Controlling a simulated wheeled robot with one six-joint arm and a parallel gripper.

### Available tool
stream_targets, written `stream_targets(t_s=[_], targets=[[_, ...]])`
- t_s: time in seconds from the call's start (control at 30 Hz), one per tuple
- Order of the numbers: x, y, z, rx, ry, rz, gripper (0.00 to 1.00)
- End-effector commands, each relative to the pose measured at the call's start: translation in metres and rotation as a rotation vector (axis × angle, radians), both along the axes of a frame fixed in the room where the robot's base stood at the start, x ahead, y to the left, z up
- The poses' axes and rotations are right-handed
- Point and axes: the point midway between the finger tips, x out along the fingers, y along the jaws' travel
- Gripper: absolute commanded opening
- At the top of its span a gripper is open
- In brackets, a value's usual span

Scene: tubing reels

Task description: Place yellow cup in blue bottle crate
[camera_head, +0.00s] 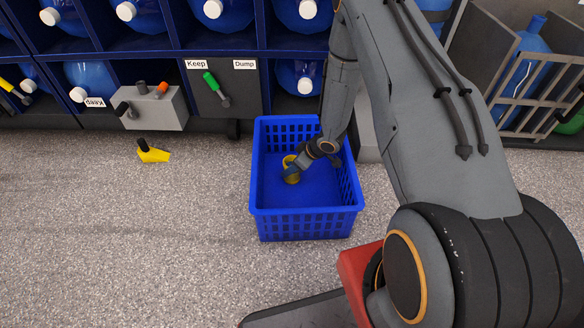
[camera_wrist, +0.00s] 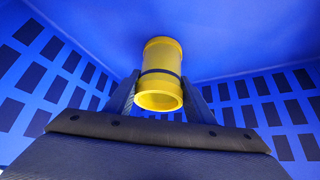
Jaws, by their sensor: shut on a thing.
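The yellow cup (camera_head: 291,172) is inside the blue bottle crate (camera_head: 304,226), toward its back and middle. My gripper (camera_head: 293,166) reaches down into the crate from the upper right and is shut on the cup. In the wrist view the yellow cup (camera_wrist: 160,72) sits between the two fingers of my gripper (camera_wrist: 160,92), its open end toward the camera. The slotted walls of the blue crate (camera_wrist: 50,75) surround it there. I cannot tell whether the cup touches the crate floor.
Blue racks with water bottles (camera_head: 222,14) line the back. A grey box (camera_head: 155,108) with coloured handles and a panel with a green handle (camera_head: 211,82) stand behind the crate. A yellow tool (camera_head: 153,153) lies on the speckled floor at left.

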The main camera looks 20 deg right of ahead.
Motion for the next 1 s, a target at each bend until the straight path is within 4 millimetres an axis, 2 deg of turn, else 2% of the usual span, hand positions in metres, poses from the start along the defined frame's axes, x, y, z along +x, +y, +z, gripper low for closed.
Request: stream_targets(t_s=[0.27, 0.3, 0.37, 0.4, 0.77, 1.0], targets=[[0.0, 0.0, -0.003, 0.0, 0.0, 0.0, 0.23], [0.0, 0.0, -0.002, -0.001, -0.001, -0.001, 0.56], [0.0, 0.0, -0.002, -0.001, -0.001, -0.001, 0.66], [0.0, 0.0, -0.002, -0.001, -0.001, -0.001, 0.68], [0.0, -0.001, 0.004, -0.001, -0.001, -0.001, 0.68], [-0.015, -0.015, 0.037, 0.0, 0.0, -0.003, 0.68]])
